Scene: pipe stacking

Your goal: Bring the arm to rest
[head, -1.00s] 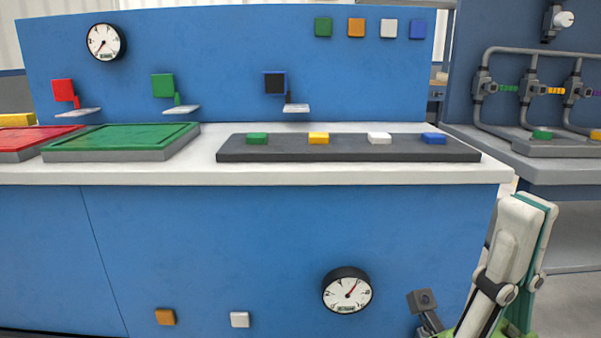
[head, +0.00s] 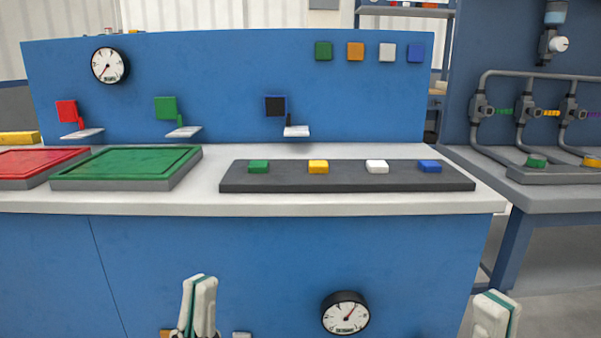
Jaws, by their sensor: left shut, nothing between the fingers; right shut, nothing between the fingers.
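My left gripper (head: 199,282) points up in front of the blue front panel of the bench, low in the head view and left of the lower gauge. Its fingers are together with nothing between them. My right gripper (head: 496,298) shows at the bottom edge, right of that gauge, near the right end of the bench. It is shut and empty; most of it is cut off by the picture edge. Neither gripper is at the worktop.
The white worktop (head: 300,204) carries a green tray (head: 120,182), a red tray (head: 30,178) and a dark strip (head: 345,185) with coloured buttons. A lower gauge (head: 345,313) sits on the front panel. A grey table (head: 560,200) with pipes stands at right, with open floor below.

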